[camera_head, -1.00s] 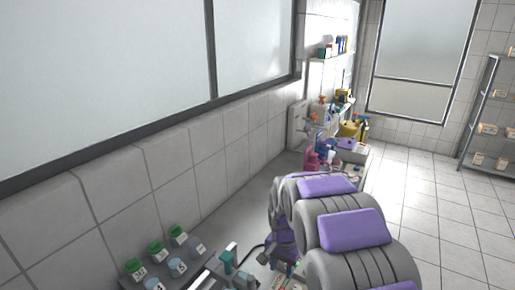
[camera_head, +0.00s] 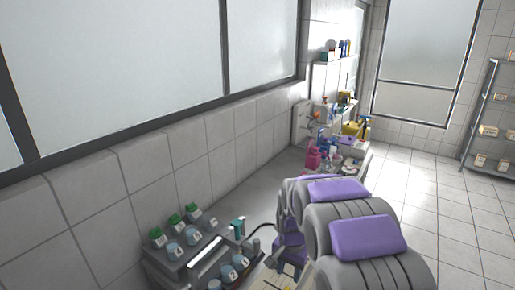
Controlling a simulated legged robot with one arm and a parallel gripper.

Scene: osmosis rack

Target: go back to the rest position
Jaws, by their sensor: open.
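My arm, grey with purple pads, reaches from the lower right toward the bench and bends down at its far end. My gripper (camera_head: 289,266) is at that far end, low over the bench, partly hidden by my own arm links. It is open, and I see nothing held in it. The rack (camera_head: 205,257) stands to its left. It holds several green-capped bottles (camera_head: 174,222) in a back row and pale blue-topped containers (camera_head: 173,252) in front. More containers (camera_head: 235,266) stand in the lower row, and a teal part (camera_head: 238,226) rises at the rack's right end.
The bench (camera_head: 235,190) runs along the tiled wall. Pink and blue bottles (camera_head: 314,156) and yellow items (camera_head: 352,129) crowd its far end. A metal shelf with boxes (camera_head: 482,130) stands at the far right. The tiled floor (camera_head: 455,215) to the right is clear.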

